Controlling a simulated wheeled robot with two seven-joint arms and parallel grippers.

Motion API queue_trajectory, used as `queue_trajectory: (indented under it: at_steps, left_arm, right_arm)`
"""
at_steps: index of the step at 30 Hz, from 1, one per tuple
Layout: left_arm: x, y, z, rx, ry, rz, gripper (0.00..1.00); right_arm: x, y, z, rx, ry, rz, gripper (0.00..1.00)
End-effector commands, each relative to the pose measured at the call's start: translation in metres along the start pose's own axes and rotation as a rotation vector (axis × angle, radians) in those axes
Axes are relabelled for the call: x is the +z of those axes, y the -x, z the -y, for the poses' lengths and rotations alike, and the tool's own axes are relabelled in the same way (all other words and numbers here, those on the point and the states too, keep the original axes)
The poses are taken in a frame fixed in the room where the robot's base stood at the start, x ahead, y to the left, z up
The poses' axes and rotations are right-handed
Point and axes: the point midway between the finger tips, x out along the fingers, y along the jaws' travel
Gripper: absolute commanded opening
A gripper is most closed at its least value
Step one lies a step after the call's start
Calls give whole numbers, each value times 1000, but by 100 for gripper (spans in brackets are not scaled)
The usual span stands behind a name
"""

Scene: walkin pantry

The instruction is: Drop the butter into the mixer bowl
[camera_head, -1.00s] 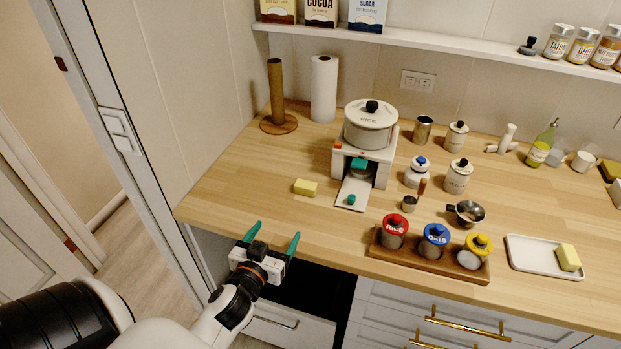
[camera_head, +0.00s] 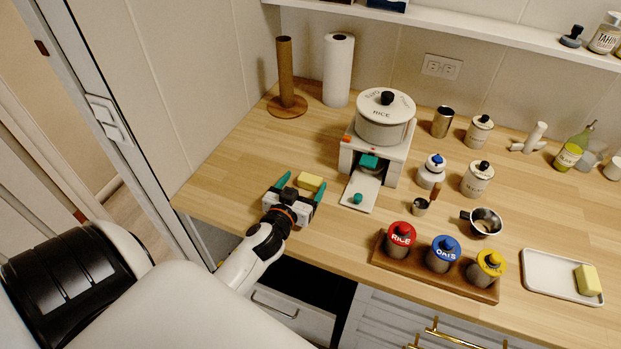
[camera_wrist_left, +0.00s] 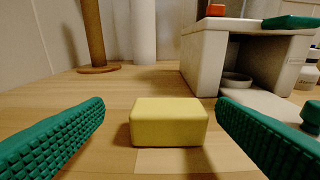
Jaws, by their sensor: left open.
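A yellow block of butter (camera_head: 311,182) lies on the wooden counter; in the left wrist view the butter (camera_wrist_left: 169,123) sits straight ahead. My left gripper (camera_head: 303,184) is open, its green fingers low over the counter on either side of the butter's near end. The wrist view shows gaps between both fingers and the butter. A second yellow block (camera_head: 587,280) lies on a white tray. I cannot tell for sure which vessel is the mixer bowl. A small pale bowl (camera_wrist_left: 237,81) shows under the white stand, and a metal bowl with a handle (camera_head: 486,221) stands farther right.
The white stand (camera_head: 401,156) carries a lidded pot (camera_head: 384,122) right of the butter. A brown post (camera_head: 286,75) and paper towel roll (camera_head: 338,70) stand behind. A wooden rack (camera_head: 436,276) of jars and the white tray (camera_head: 541,274) line the front edge. Counter left of the butter is clear.

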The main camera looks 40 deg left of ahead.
Motion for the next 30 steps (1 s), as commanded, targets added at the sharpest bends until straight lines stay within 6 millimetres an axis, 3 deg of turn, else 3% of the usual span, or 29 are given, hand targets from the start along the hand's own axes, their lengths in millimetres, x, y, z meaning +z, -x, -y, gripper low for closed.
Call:
queue_trajectory:
  at_steps: [6,12,21,23,30]
  left_arm:
    - [-3,-22,5,0,1,0,80]
    - [-6,-47,7,-1,0,1,80]
    - [-8,-53,7,-1,-1,-1,80]
    - [-8,-53,6,-1,-1,-1,73]
    - [-8,-52,6,-1,0,0,34]
  right_arm:
    - [14,6,3,-4,0,19,36]
    - [15,10,3,-4,0,21,36]
    - [15,10,3,-3,1,21,36]
    - [14,10,3,-3,1,20,36]
    - [13,10,2,-3,1,18,36]
